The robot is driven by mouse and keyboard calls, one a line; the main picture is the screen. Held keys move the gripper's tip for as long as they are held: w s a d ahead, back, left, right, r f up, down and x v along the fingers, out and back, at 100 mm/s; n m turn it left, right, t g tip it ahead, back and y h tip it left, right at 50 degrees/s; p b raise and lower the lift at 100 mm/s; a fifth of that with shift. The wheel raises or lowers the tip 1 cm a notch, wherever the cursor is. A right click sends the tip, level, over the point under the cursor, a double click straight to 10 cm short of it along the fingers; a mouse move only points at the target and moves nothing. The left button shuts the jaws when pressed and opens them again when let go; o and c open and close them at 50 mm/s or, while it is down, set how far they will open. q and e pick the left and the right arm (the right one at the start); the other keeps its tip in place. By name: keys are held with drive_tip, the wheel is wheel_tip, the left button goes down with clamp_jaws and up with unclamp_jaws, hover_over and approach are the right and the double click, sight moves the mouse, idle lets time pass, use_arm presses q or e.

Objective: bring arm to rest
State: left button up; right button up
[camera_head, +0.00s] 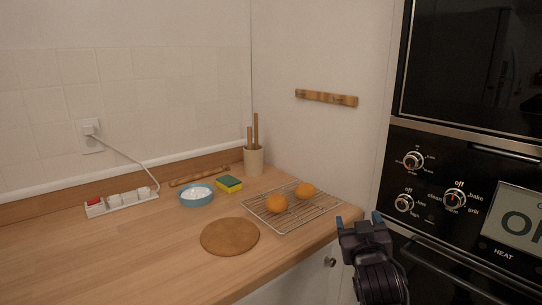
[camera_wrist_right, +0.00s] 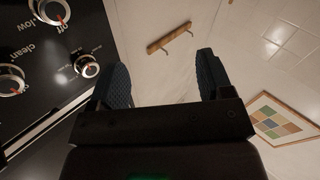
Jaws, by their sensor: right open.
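My right gripper (camera_head: 360,220) is at the lower right of the head view, in front of the counter's right edge and beside the wall oven. It is open, with nothing between its two blue-tipped fingers. In the right wrist view my right gripper (camera_wrist_right: 165,82) shows its fingers spread apart, with the wall beyond them. My left gripper is not in the head view.
The black wall oven (camera_head: 430,228) with knobs stands close on the right. The wooden counter (camera_head: 130,255) holds a wire rack (camera_head: 300,213) with two oranges, a round board (camera_head: 230,237), a blue bowl (camera_head: 196,196), a sponge (camera_head: 229,184) and a power strip (camera_head: 122,202).

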drive_tip(key=s+d+f+g, duration=0.2)
drive_tip(key=s+f, duration=0.8)
drive_tip(key=s, duration=0.2)
drive_tip(key=s+d+f+g+y+p, duration=0.1)
drive_tip(key=s+d+f+g, duration=0.2)
drive_tip(key=s+f, duration=0.7)
drive_tip(key=s+d+f+g+p, duration=0.1)
drive_tip(key=s+d+f+g, duration=0.1)
drive_tip(key=s+f, duration=0.8)
drive_tip(key=s, duration=0.4)
drive_tip(key=shift+s+d+g+y, duration=0.25)
drive_tip(key=shift+d+g+y, duration=0.05)
drive_tip(key=shift+d+g, duration=0.1)
drive_tip(key=shift+c, duration=0.5)
